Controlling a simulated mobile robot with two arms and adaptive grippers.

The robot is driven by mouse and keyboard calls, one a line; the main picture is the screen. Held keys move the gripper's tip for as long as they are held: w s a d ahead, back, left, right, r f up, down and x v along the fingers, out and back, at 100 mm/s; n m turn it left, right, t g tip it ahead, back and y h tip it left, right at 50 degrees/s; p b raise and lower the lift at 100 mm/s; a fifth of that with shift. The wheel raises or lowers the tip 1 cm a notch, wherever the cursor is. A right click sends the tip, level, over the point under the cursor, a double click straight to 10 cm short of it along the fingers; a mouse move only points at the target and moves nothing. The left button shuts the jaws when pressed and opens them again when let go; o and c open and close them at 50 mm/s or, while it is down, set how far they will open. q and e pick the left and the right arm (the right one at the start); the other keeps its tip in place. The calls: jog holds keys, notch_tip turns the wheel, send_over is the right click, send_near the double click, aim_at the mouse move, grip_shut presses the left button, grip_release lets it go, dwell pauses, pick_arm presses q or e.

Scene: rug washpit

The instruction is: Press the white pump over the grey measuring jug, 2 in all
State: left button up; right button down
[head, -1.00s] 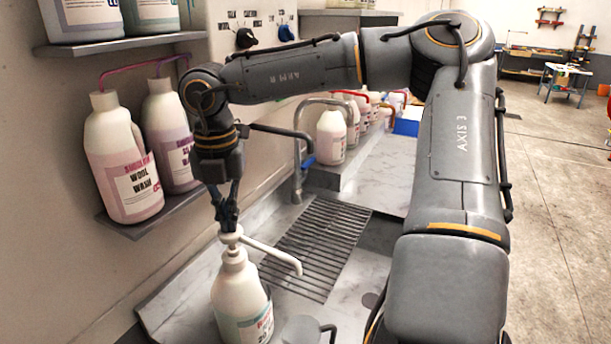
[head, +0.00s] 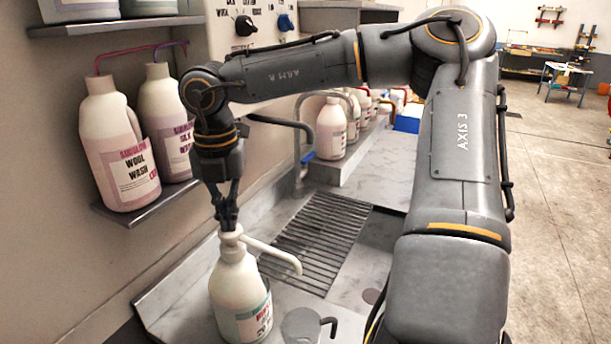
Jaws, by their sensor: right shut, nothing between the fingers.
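The white pump (head: 262,252) sits on top of a white bottle (head: 238,290) with a red and dark label, low in the head view. Its long spout reaches right and down. The pump head sits low, close to the bottle's neck. My right gripper (head: 228,222) is shut and empty, pointing down with its fingertips on the pump head. The grey measuring jug (head: 301,326) stands to the right of the bottle below the spout tip, its handle to the right; its lower part is cut off by the frame. My left gripper is not in view.
A shelf (head: 150,205) on the left wall holds a wool wash bottle (head: 120,150) and another bottle (head: 166,115). A dark drain grate (head: 318,240) lies behind the jug. A tap (head: 299,150) and several bottles stand farther back.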

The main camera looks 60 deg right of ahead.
jog(key=shift+r+p, duration=1.05)
jog(key=shift+r, duration=1)
jog(key=shift+f, duration=0.2)
jog(key=shift+f+b, duration=2)
jog(key=shift+b, duration=0.15)
jog(key=shift+r+p, duration=1.25)
jog(key=shift+r, duration=0.95)
